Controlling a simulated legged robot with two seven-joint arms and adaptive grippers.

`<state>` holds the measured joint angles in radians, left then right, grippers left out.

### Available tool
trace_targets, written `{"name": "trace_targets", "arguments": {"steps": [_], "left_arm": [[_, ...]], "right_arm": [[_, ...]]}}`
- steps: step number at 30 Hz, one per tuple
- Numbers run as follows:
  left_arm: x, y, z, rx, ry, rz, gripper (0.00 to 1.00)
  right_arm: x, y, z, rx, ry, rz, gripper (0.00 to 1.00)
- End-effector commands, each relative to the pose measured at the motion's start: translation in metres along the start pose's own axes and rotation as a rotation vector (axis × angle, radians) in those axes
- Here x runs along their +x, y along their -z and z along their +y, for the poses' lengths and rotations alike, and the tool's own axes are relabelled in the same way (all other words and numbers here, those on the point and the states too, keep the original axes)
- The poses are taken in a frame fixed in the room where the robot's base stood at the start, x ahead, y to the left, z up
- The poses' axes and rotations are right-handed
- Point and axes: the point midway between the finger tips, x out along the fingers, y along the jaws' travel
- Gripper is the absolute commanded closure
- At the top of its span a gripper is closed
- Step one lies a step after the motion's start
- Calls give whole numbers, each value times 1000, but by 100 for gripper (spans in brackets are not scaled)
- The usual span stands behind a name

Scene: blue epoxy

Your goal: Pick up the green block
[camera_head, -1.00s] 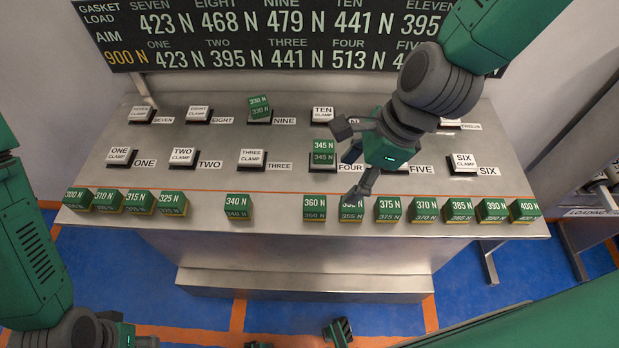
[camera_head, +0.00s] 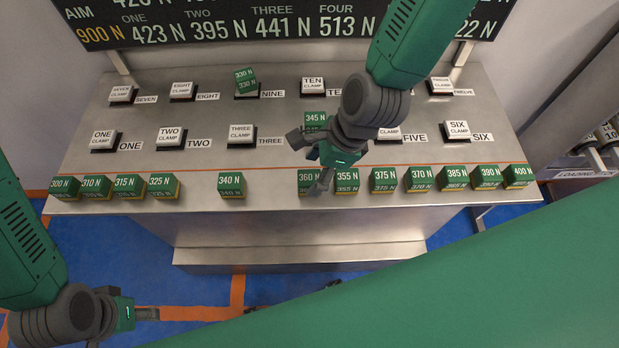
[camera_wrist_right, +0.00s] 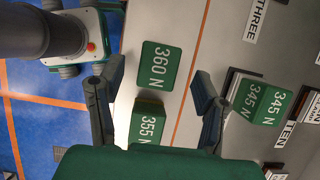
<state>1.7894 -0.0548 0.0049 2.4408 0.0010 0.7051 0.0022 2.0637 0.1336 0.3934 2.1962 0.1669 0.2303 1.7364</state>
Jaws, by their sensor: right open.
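Several green blocks with load labels line the front edge of the steel bench. The 360 N block (camera_head: 306,176) is partly hidden by my right gripper (camera_head: 309,164) in the head view. In the right wrist view, the 360 N block (camera_wrist_right: 158,66) shows whole, between and beyond the spread fingers of my right gripper (camera_wrist_right: 157,75), which are open and empty. The 355 N block (camera_wrist_right: 147,125) is close beside it, nearer the palm. A 345 N block (camera_head: 315,120) sits at position four and a 330 N block (camera_head: 246,82) at nine. My left gripper (camera_head: 147,313) is low at left, away from the bench.
White-topped clamps, such as clamp three (camera_head: 241,133), stand in two rows behind the blocks. The 340 N block (camera_head: 231,184) stands alone with bare bench on both sides. A load board (camera_head: 280,22) rises at the back.

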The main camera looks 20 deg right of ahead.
Motion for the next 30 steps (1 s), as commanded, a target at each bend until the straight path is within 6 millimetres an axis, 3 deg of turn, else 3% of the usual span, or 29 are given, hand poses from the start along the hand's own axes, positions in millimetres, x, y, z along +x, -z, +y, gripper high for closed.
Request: {"name": "trace_targets", "arguments": {"steps": [6, 14, 19, 30], "left_arm": [[-2, 0, 0, 0, 0, 0, 60], [-2, 0, 0, 0, 0, 0, 60], [-2, 0, 0, 0, 0, 0, 60], [-2, 0, 0, 0, 0, 0, 60]], "right_arm": [[27, 2, 1, -1, -1, -1, 41], [29, 2, 2, 0, 0, -3, 41], [29, 2, 1, 0, 0, -2, 96], [26, 0, 1, -1, 1, -2, 96]]}}
